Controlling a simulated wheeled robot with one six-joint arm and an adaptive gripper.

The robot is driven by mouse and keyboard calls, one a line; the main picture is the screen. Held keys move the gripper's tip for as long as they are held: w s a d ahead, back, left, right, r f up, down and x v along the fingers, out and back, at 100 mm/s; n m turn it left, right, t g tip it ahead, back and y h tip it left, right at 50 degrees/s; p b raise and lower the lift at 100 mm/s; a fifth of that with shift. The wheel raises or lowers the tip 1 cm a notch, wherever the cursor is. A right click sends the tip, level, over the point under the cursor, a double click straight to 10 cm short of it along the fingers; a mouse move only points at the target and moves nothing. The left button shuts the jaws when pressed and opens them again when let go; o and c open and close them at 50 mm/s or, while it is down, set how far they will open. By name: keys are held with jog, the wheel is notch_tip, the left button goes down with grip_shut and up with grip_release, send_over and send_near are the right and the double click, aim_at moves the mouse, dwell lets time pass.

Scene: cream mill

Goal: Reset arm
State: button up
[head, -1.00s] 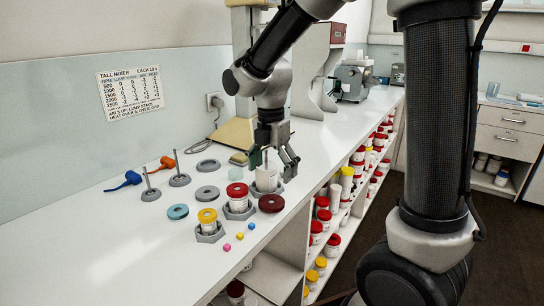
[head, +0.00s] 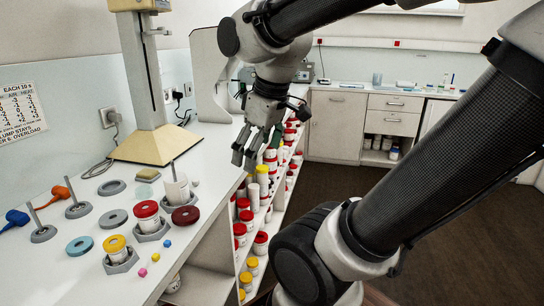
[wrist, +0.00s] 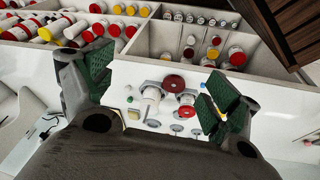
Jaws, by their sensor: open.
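My gripper (head: 257,148) is open and empty in the head view. It hangs in the air by the front edge of the bench (head: 215,150), to the right of the items on it. In the wrist view my gripper (wrist: 155,95) has its two green-padded fingers spread wide, with nothing between them. A white open cup (head: 177,190) stands upright in a grey holder with a thin rod showing above it. Next to it stand a red-lidded jar (head: 147,216) and a yellow-lidded jar (head: 116,248), each in a grey holder.
A dark red disc (head: 185,215), a blue ring (head: 79,246), grey rings and small coloured cubes lie on the bench. A beige-based stand (head: 157,145) is behind. Shelves below the front edge hold many lidded jars (head: 260,243). The floor at right is open.

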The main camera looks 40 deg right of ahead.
jog(key=s+m, duration=0.1)
jog(key=s+d+m, duration=0.1)
jog(key=m, duration=0.1)
jog(key=s+m, duration=0.1)
jog(key=shift+s+d+f+m+t, duration=0.25)
jog(key=shift+f+m+t, duration=0.05)
jog(key=shift+t, duration=0.1)
dwell(0.9)
